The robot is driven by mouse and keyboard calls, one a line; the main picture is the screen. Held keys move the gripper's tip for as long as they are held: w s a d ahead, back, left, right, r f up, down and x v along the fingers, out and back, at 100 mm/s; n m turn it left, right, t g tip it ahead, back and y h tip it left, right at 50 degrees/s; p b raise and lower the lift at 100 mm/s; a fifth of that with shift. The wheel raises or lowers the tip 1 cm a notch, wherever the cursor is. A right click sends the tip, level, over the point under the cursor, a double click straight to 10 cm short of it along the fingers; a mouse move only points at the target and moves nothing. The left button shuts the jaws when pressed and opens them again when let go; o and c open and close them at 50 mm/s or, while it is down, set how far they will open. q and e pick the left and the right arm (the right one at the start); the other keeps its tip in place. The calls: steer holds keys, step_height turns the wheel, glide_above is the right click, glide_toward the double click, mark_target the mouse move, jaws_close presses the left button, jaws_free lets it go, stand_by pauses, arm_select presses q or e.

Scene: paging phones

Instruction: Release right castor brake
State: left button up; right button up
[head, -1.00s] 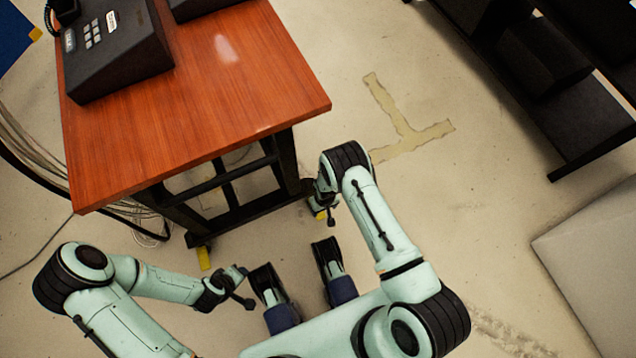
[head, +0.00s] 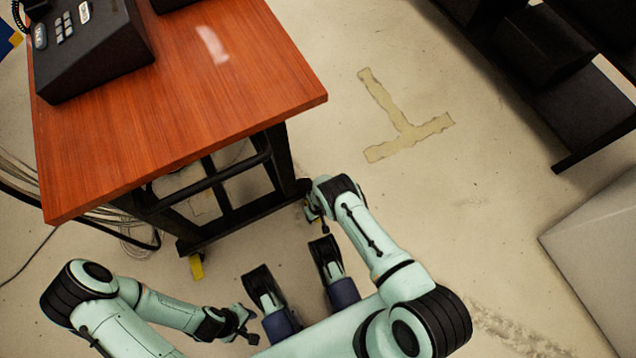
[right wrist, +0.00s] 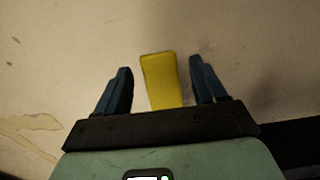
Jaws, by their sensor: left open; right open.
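The right castor brake is a yellow tab (right wrist: 161,80) at the foot of the wooden-topped cart (head: 180,110). In the right wrist view it stands between the two fingers of my right gripper (right wrist: 162,88), with a gap on each side. My right gripper is open around it, not gripping it. In the head view the right wrist hides most of this tab. The left castor brake, another yellow tab (head: 197,266), shows at the cart's other near foot. My left gripper (head: 246,326) is open and empty, below and right of that tab.
A dark desk phone (head: 95,50) sits on the cart top. Cables (head: 120,225) lie on the floor left of the cart. Black seating (head: 560,90) stands at the right. The floor between, with worn tape marks (head: 405,130), is clear.

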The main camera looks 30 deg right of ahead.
steer(key=shift+f, duration=0.25)
jaws_close()
steer(key=shift+w+r+g, duration=0.2)
steer(key=shift+r+g, duration=0.65)
steer(key=shift+g, duration=0.55)
jaws_free()
